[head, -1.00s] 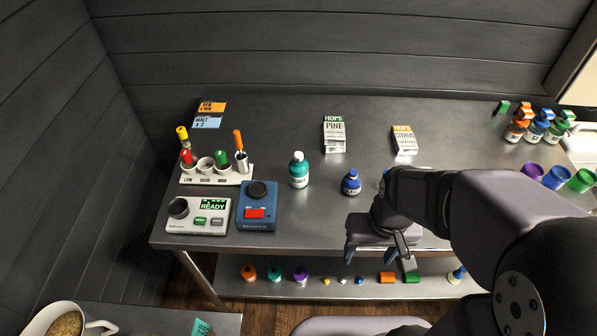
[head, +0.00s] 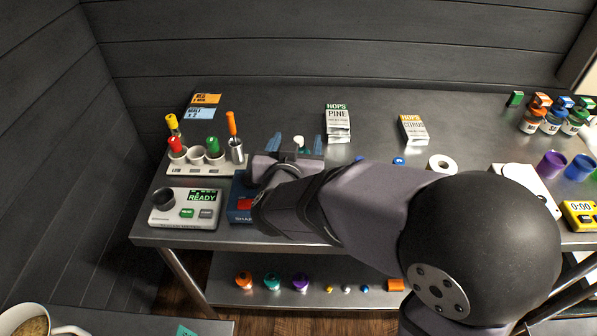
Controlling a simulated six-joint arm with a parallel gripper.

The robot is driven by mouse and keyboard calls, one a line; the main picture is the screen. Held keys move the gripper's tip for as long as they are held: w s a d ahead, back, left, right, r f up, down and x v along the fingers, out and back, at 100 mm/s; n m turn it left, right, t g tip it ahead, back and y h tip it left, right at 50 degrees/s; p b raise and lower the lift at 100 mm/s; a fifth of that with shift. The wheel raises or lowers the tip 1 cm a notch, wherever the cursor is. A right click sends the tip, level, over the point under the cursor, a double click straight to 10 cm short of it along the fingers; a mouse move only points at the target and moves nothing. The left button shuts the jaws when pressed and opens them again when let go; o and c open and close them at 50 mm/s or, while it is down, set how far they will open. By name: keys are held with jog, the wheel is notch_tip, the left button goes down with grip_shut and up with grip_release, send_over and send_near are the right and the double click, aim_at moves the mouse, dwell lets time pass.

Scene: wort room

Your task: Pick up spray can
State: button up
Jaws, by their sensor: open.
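The spray can appears to be the teal bottle with a white cap (head: 299,141). In the head view only its cap and a sliver of teal show; my gripper and arm hide the rest. My gripper (head: 298,145) is open, with one finger to the left and one to the right of the cap in the picture. Whether the fingers touch the can cannot be told.
A blue box with a red switch (head: 238,212) lies partly under my gripper. A white rack with colored tools (head: 207,168) stands left of it. A hops pine packet (head: 338,122) and a citrus packet (head: 413,130) stand behind. A small blue bottle top (head: 359,158) shows beyond my arm.

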jog(key=shift+m+g+h, duration=0.3)
jog(key=shift+m+h, duration=0.2)
jog(key=shift+m, duration=0.1)
jog(key=f, duration=0.1)
jog(key=s+f+b, duration=0.1)
jog(key=f, duration=0.1)
jog(key=shift+s+a+f, duration=0.2)
jog(key=shift+s+f, duration=0.1)
jog(key=shift+s, duration=0.05)
jog(key=shift+b+x, duration=0.4)
jog(key=shift+x, duration=3.25)
jog(key=shift+d+r, duration=0.1)
jog(key=shift+r, duration=0.1)
grip_shut()
jog(key=shift+r, duration=0.1)
notch_tip(320, 180, up, 10)
jog(key=p, duration=0.3)
